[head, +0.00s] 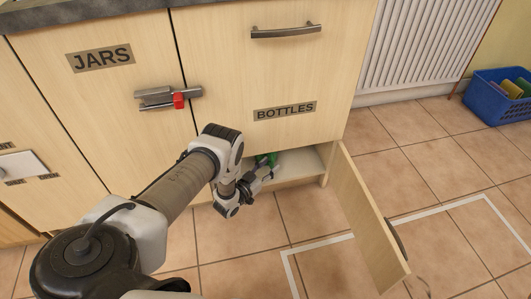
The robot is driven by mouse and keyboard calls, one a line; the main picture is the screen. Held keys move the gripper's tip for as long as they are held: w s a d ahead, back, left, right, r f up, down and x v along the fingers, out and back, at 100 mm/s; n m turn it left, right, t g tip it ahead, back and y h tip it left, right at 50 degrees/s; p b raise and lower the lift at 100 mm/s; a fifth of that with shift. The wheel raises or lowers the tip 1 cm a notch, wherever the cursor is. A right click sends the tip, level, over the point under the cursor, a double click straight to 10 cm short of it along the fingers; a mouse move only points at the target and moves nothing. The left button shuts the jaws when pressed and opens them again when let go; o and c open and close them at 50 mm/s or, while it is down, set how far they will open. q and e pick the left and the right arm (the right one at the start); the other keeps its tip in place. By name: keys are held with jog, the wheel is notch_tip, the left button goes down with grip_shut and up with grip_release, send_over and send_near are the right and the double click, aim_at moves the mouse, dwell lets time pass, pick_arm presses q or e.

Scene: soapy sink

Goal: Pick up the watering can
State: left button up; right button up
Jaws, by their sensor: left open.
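A small green thing (270,157) shows inside the low open compartment, just beyond my left gripper. It may be the watering can, but it is mostly hidden and too small to tell. My left gripper (262,174) is open at the mouth of this compartment, close to the green thing. I cannot tell whether they touch. My left arm reaches in from the lower left and covers part of the opening. My right gripper is not in view.
The compartment's open door (365,215) stands out to the right of my gripper. A closed front marked BOTTLES (285,110) is above, and a JARS door (100,56) with a red-tabbed latch (179,100) is left. A blue crate (497,97) sits far right.

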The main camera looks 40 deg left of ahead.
pick_arm(q)
jog(key=shift+w+d+f, duration=0.1)
jog(key=shift+w+f, duration=0.15)
jog(key=shift+w, duration=0.55)
jog(key=shift+w+r, duration=0.2)
jog(key=shift+w, duration=0.05)
grip_shut()
